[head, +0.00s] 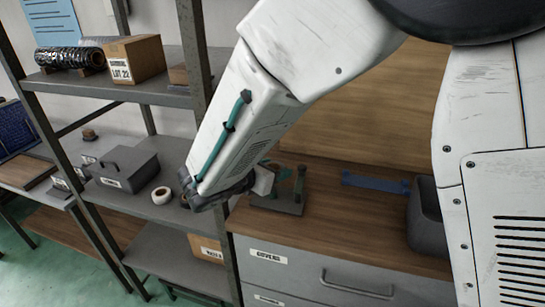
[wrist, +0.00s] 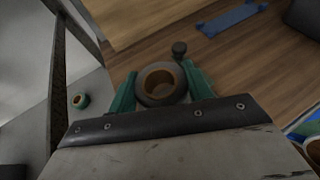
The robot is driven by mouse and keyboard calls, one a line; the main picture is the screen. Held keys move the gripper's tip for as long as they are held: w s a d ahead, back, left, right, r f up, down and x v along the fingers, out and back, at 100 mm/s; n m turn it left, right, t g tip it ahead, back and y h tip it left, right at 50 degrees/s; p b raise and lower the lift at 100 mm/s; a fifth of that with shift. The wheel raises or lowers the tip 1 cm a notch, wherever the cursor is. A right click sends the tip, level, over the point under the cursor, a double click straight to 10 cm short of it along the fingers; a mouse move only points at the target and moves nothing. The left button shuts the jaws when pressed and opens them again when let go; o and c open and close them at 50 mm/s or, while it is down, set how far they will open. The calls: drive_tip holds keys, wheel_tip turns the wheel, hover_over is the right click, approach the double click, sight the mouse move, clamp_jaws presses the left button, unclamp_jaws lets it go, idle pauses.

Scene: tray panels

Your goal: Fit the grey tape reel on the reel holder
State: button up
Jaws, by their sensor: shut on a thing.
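My gripper (wrist: 162,84) is shut on the grey tape reel (wrist: 146,97), a thick ring with an orange-brown core, held between its teal fingers. In the head view my gripper (head: 272,182) is over the left part of the wooden counter, beside the reel holder (head: 290,207). The holder has a flat grey-green base and an upright post with a dark knob. In the wrist view a dark knob, apparently the holder's (wrist: 179,48), shows just beyond the reel, which is not around it. The holder's base is mostly hidden there.
A pale tape roll (head: 161,195) lies on the shelf at left, near a grey toolbox (head: 125,170). A blue bracket (head: 375,183) and a dark grey bin (head: 425,225) are on the counter to the right. A metal shelf post (head: 195,60) stands close left of my arm.

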drive_tip(key=shift+w+f, duration=0.1)
drive_tip(key=shift+f, duration=2.75)
drive_tip(key=shift+f, duration=0.55)
drive_tip(key=o, duration=0.7)
drive_tip(key=shift+v, duration=5.5)
